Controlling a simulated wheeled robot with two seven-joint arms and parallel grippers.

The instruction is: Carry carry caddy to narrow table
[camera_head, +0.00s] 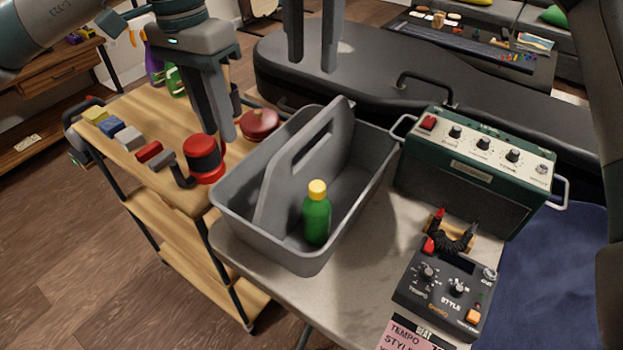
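The carry caddy (238,212) is a grey open tray with a tall central handle (300,165). It stands upright on a light grey table (350,290). A green bottle (317,215) with a yellow cap stands in its near-right compartment. My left gripper (222,135) points down above the wooden cart, left of the caddy's handle and apart from it; its fingers overlap, so their gap is unclear. My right gripper (314,65) points down beyond the caddy, its fingers apart with nothing between them. I cannot tell which surface is the narrow table.
A wooden cart (185,245) at left carries several blocks, a red-and-black roll (204,158) and a red round item (259,123). A green amplifier (470,170) and black pedal (440,288) stand right of the caddy. A black guitar case (400,75) lies behind. Wooden floor shows at left.

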